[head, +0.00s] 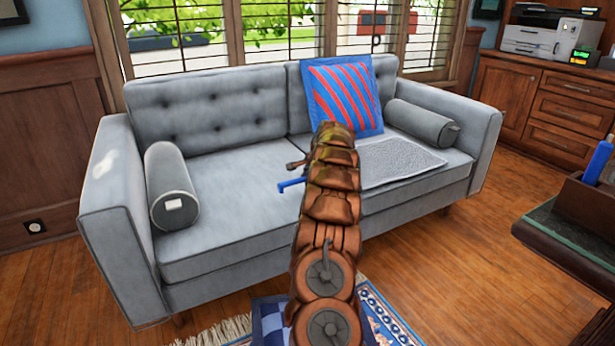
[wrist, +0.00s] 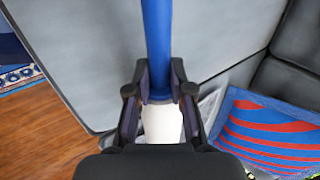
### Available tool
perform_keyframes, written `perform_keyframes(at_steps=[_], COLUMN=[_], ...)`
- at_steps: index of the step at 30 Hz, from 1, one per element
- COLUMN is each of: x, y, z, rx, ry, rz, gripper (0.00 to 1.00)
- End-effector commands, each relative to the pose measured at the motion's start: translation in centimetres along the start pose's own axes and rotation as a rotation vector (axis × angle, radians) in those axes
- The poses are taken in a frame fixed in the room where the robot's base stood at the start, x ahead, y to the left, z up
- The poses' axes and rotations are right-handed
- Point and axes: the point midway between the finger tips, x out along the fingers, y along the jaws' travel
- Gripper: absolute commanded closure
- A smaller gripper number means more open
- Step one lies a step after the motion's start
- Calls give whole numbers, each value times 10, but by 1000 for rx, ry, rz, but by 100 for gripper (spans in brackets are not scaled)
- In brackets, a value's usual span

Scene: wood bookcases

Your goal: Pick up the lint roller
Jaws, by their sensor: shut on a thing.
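The lint roller has a blue handle, which shows in the wrist view (wrist: 157,45) running up from between the fingers, and a white roller part below it. My gripper (wrist: 160,92) is shut on the lint roller, with one dark finger on each side near where blue meets white. In the head view, the blue handle (head: 290,184) sticks out left of my arm above the sofa seat. My arm hides the rest of the roller and most of the gripper there.
The grey sofa (head: 235,183) has a bolster at each end. A blue cushion with red stripes (head: 342,95) and a grey folded cloth (head: 395,160) are on its right side. A wooden cabinet (head: 545,95) with a printer stands at back right. A dark desk edge (head: 570,248) is at right.

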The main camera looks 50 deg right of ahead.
Motion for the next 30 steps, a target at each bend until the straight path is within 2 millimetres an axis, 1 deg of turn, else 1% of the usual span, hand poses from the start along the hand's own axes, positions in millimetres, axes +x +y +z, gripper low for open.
perform_keyframes(at_steps=[5,13,23,30], x=[-10,-22,-40,-55], y=[6,22,43,61], z=[11,27,48,68], rx=[-2,-2,-1,-3], ry=[-4,-6,-5,-6], rz=[-2,1,1,4], gripper=[100,100,100,100])
